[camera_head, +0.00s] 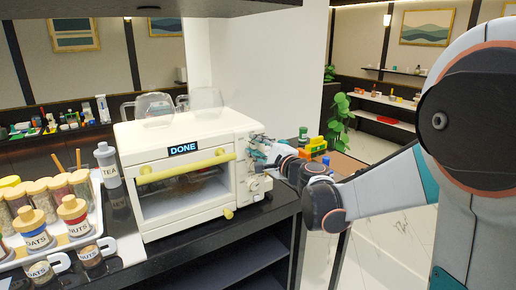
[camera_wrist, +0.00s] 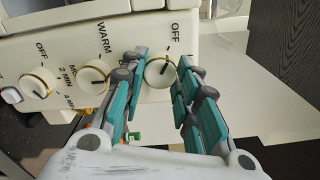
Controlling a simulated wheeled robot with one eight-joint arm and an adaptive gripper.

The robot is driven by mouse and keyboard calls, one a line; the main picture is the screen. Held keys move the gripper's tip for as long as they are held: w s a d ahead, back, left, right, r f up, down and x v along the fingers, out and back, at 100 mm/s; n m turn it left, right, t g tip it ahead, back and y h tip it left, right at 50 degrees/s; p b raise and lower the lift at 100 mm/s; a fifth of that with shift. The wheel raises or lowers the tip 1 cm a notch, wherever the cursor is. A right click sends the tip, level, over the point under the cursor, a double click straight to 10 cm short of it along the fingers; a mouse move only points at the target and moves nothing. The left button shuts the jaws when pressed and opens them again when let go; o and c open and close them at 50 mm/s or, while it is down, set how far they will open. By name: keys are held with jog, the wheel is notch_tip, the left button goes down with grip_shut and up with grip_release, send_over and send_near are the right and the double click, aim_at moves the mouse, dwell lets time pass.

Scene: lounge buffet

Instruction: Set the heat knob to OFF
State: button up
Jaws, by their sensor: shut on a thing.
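The white toaster oven (camera_head: 165,140) stands on the dark counter, its display reading DONE. In the wrist view its panel carries a row of white knobs. The rightmost knob (camera_wrist: 160,72) has OFF printed above it; its other labels are hidden by my fingers. My gripper (camera_wrist: 160,66) has its teal fingers on both sides of this knob, shut on it. The knob's pointer direction is hard to make out. The middle knob (camera_wrist: 93,76) has WARM above it, and another knob (camera_wrist: 38,84) has OFF and minute marks. In the head view my gripper (camera_head: 258,155) is at the oven's right side panel.
A tray (camera_head: 98,222) with several labelled jars stands left of the oven, beside a TEA bottle (camera_head: 107,165). Green and yellow items (camera_head: 316,146) stand behind my wrist. The oven door's yellow handle (camera_head: 185,166) juts out in front.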

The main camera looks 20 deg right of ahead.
jog(key=shift+n, duration=0.4)
jog(key=o, duration=1.1)
jog(key=shift+c, duration=0.2)
jog(key=shift+s, duration=0.1)
jog(key=v, duration=1.2)
